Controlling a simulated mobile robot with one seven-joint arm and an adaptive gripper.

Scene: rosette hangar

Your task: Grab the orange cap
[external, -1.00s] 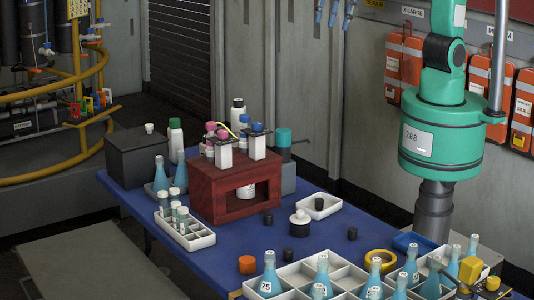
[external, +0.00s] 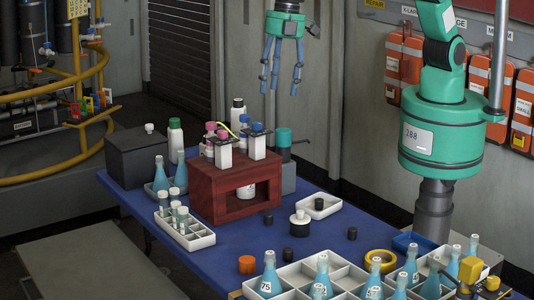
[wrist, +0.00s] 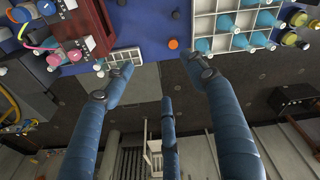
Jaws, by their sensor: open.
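The orange cap (external: 247,264) is a short round piece on the blue table near its front edge, left of the white divided tray. In the wrist view the orange cap (wrist: 173,43) shows small at the upper middle, in the gap between the fingertips. My gripper (external: 281,86) has three blue fingers and hangs high over the back of the table, well apart from the cap. Its fingers (wrist: 160,72) are spread in the wrist view, with nothing between them.
The white divided tray (external: 341,275) holds several blue bottles right of the cap. A smaller white tray (external: 201,240) with bottles stands to its left. The dark red box (external: 207,192) carries tall items behind. Black caps (external: 289,255) lie nearby. Bare blue table surrounds the orange cap.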

